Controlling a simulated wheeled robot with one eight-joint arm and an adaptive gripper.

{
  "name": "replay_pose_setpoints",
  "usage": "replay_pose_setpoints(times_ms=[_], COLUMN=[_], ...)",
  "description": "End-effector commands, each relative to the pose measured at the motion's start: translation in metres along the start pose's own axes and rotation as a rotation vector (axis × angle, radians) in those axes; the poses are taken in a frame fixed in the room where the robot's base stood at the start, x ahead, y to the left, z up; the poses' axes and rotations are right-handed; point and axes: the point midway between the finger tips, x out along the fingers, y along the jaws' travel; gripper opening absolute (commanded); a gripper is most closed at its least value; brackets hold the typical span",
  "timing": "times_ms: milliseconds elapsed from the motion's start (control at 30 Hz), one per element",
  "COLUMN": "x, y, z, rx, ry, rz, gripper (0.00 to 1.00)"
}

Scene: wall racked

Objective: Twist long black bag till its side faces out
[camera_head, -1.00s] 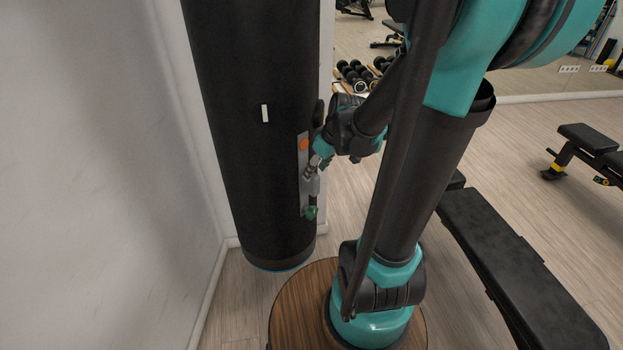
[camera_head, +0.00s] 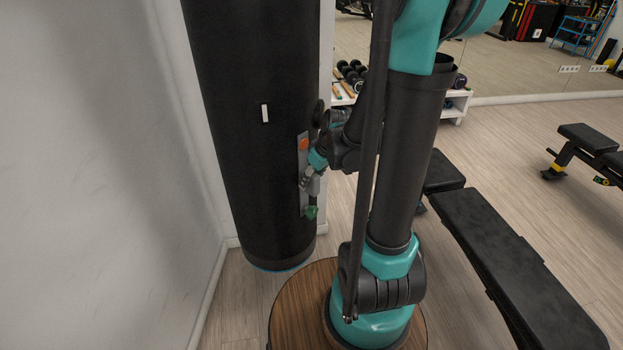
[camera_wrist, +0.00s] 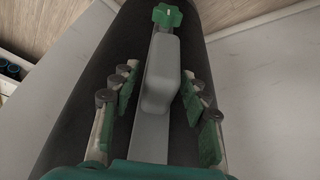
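The long black bag (camera_head: 245,165) hangs upright at the left in the head view. A narrow grey plate (camera_head: 303,150) with an orange spot at its top and a green knob (camera_head: 311,212) at its bottom runs down its right side. A small white mark (camera_head: 265,113) is on the bag's front. My gripper (camera_head: 311,182) is at the plate; its fingertips are small there. In the wrist view my gripper (camera_wrist: 158,85) is open, with green-padded fingers on both sides of a raised grey handle (camera_wrist: 160,75). Gaps show between the fingers and the handle.
A white wall (camera_head: 90,170) stands close on the bag's left. A black bench (camera_head: 510,260) lies to the right of my base, with another bench (camera_head: 590,145) farther right. Dumbbells (camera_head: 352,72) sit on a rack behind. Wooden floor is clear between the benches.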

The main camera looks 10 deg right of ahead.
Motion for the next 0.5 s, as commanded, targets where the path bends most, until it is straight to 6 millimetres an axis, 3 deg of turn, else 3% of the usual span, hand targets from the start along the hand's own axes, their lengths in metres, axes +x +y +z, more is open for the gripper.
replay_pose_setpoints(times_ms=[67,300,500], x=[-0.0001,-0.0001,-0.0001], y=[0.0000,0.0000,0.0001], z=[0.0000,0.0000,-0.0001], rx=[0.000,0.000,0.000], ry=[0.000,0.000,0.000], rz=[0.000,0.000,0.000], gripper=[0.32,0.02,0.00])
